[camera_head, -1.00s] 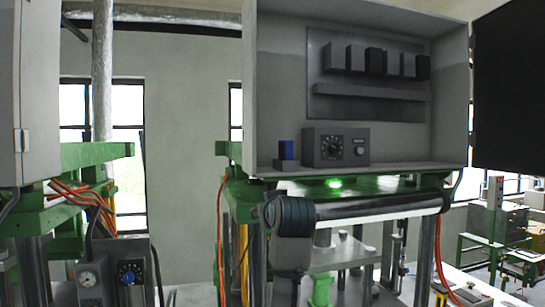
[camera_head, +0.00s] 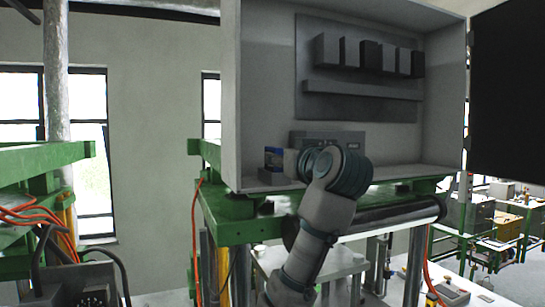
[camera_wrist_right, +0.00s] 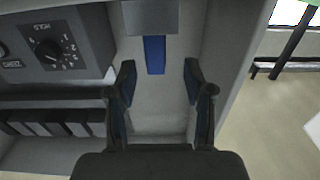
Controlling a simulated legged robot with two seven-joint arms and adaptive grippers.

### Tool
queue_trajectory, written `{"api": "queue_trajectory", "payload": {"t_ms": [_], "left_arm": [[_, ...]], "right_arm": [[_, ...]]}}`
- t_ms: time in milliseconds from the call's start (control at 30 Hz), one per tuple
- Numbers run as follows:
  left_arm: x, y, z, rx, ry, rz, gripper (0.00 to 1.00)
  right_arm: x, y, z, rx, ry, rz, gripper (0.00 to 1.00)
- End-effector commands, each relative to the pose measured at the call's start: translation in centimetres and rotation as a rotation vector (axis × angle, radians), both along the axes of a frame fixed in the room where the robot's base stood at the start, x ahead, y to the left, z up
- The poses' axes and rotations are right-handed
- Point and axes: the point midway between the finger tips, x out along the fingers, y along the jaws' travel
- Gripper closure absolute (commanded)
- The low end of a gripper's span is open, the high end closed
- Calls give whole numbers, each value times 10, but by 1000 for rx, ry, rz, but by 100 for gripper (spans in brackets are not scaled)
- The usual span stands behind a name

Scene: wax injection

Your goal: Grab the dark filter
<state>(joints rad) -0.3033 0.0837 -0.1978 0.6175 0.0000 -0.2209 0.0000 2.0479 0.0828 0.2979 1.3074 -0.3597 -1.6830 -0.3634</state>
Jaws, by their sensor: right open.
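Several small upright blocks, some grey and some darker, sit in a row on a panel in the open grey cabinet. One dark block (camera_head: 371,55) is mid-row and another (camera_head: 418,64) is at the right end; I cannot tell which is the dark filter. The row shows at lower left in the wrist view. My right gripper (camera_wrist_right: 159,66) is open and empty inside the cabinet. A blue piece (camera_wrist_right: 154,54) on a grey base appears ahead, between its fingers. My left gripper is not in view.
A grey dial box (camera_wrist_right: 62,50) stands left in the wrist view, partly hidden by my arm in the head view. The cabinet's side wall (camera_head: 229,100) is close to the gripper. Its dark door (camera_head: 510,95) hangs open at right. Green machine frames (camera_head: 230,222) stand below.

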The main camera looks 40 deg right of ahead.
Motion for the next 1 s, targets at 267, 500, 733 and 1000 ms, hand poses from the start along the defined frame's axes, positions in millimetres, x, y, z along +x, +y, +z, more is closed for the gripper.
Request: {"api": "queue_trajectory", "payload": {"t_ms": [267,500,733,1000], "left_arm": [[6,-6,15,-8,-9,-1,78],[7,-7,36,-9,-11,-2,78],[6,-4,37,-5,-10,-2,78],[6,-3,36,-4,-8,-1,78]], "right_arm": [[22,-6,1,-1,0,1,48],[56,-20,-1,-3,2,1,48],[63,-26,-5,-1,-2,0,48],[62,-26,-5,-2,-2,0,93]]}}
